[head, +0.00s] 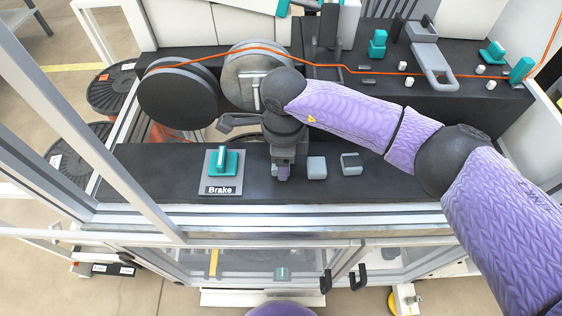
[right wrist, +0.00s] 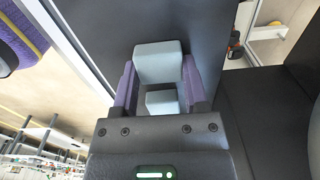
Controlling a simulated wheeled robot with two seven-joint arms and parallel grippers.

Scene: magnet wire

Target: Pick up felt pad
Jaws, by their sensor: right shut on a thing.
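My right gripper (head: 283,174) points down at the front black shelf, just left of a small grey block (head: 317,167). In the right wrist view, its purple fingers (right wrist: 158,78) are closed around a pale grey piece, which I take to be the felt pad (right wrist: 158,64). A second pale grey face (right wrist: 162,102) shows nearer the palm; I cannot tell whether it belongs to the same piece. In the head view the held piece is mostly hidden by the gripper. I cannot tell whether it touches the shelf. My left gripper is not in view.
A teal brake switch (head: 222,162) on a grey plate stands left of the gripper. Another grey block with a dark notch (head: 351,163) lies to the right. Spools (head: 178,97) carrying orange wire (head: 263,49) stand behind. A metal frame rail (head: 290,222) runs along the front.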

